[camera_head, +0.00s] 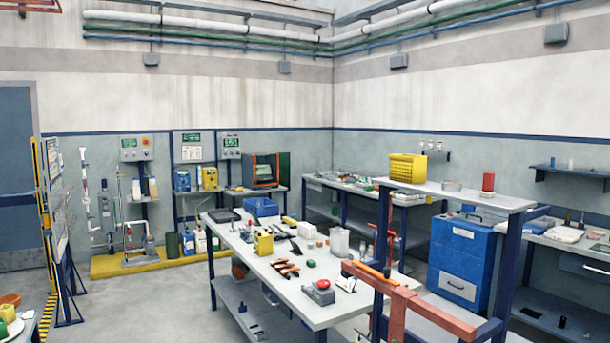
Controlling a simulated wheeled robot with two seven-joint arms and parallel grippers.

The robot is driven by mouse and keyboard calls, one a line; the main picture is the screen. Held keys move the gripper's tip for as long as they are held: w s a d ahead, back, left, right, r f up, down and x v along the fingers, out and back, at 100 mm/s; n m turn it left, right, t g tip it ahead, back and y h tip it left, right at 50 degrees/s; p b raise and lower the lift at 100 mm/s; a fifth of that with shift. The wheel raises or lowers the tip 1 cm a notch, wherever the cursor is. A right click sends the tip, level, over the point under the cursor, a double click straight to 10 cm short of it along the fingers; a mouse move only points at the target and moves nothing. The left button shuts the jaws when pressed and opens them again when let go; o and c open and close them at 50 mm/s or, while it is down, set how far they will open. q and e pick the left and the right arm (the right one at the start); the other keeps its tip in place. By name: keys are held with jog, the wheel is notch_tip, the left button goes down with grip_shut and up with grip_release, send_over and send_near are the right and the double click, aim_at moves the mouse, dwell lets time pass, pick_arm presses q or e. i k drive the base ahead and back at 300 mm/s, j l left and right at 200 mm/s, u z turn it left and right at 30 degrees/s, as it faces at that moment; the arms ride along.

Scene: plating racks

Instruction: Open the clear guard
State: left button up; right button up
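I cannot make out a clear guard for certain. A box-shaped machine (263,170) with an orange frame and a dark front stands on a bench at the back wall. Whether its front is a clear guard, and whether it is open or shut, is too small to tell. A clear or whitish upright container (340,241) stands on the middle table. A grey box with a red button (322,289) sits near that table's front edge. Neither my left nor my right gripper is in view.
The long white table (230,234) holds several tools and small parts. A raised shelf (455,196) with a yellow crate (408,167) stands at the right, beside a blue cabinet (462,253). Orange-red bars (400,299) stand close in front. Grey floor (150,305) is clear at the left.

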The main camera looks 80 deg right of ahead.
aim_at(261, 169)
jog(key=z, duration=2.65)
jog(key=i+j+u, duration=0.15)
jog(key=i, duration=0.55)
jog(key=i+u, duration=0.15)
jog(key=i, duration=0.6)
jog(key=i+u, duration=0.15)
jog(key=i, duration=0.55)
jog(key=i+l+u, duration=0.15)
jog(key=i, duration=0.55)
jog(key=i+l+u, duration=0.15)
jog(key=i, duration=0.6)
jog(key=i+u, duration=0.1)
jog(key=i, duration=3.75)
jog(key=i+j+z, duration=0.15)
jog(key=i, duration=1.85)
jog(key=i+l+z, duration=0.1)
jog(key=i+z, duration=0.65)
jog(key=z, duration=0.15)
jog(key=i+j+z, duration=0.15)
jog(key=i+z, duration=0.2)
jog(key=z, duration=0.15)
jog(key=i+l+z, duration=0.2)
jog(key=i+z, duration=0.95)
jog(key=z, duration=0.15)
jog(key=i+l+u, duration=0.25)
jog(key=i, duration=0.25)
jog(key=i+l+u, duration=0.25)
jog(key=i, duration=0.25)
jog(key=i+l+u, duration=0.25)
jog(key=i, duration=0.2)
